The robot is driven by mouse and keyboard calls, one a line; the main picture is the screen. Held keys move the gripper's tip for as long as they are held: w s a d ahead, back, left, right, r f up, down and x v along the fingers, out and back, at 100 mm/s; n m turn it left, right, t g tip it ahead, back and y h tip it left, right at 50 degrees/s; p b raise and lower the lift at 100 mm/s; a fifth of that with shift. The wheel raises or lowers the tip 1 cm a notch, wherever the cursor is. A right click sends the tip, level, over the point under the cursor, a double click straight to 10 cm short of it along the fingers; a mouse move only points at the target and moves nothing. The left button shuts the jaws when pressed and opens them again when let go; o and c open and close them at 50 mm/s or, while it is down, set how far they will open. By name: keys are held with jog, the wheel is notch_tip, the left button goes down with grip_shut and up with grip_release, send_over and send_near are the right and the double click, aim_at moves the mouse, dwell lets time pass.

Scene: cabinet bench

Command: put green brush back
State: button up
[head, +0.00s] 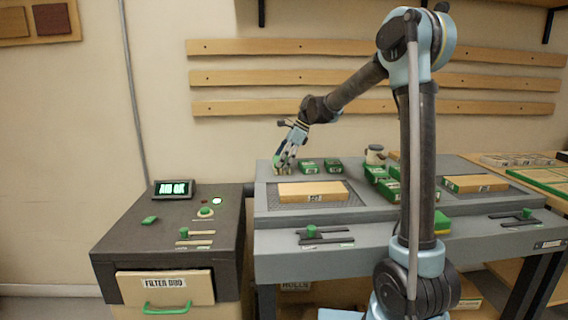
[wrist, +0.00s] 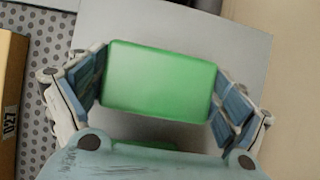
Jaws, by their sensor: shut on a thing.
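My gripper (head: 284,162) is low over the back left corner of the grey bench. In the wrist view its two fingers (wrist: 158,92) are shut on the green brush (wrist: 158,80), which shows as a smooth green block seen from above. Its lower part is hidden beneath the block. In the head view the brush (head: 277,160) is small and partly covered by the fingers. I cannot tell whether it touches the bench.
Green boxes (head: 308,166) stand right of my gripper. A wooden block (head: 312,191) lies on the perforated mat (head: 356,201) in front. More green boxes (head: 388,188) and a mug (head: 375,154) stand farther right. A dark cabinet (head: 130,235) is at left.

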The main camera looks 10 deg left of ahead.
jog(key=o, duration=0.7)
jog(key=shift+f, duration=0.1)
jog(key=shift+o, duration=0.2)
jog(key=v, duration=1.2)
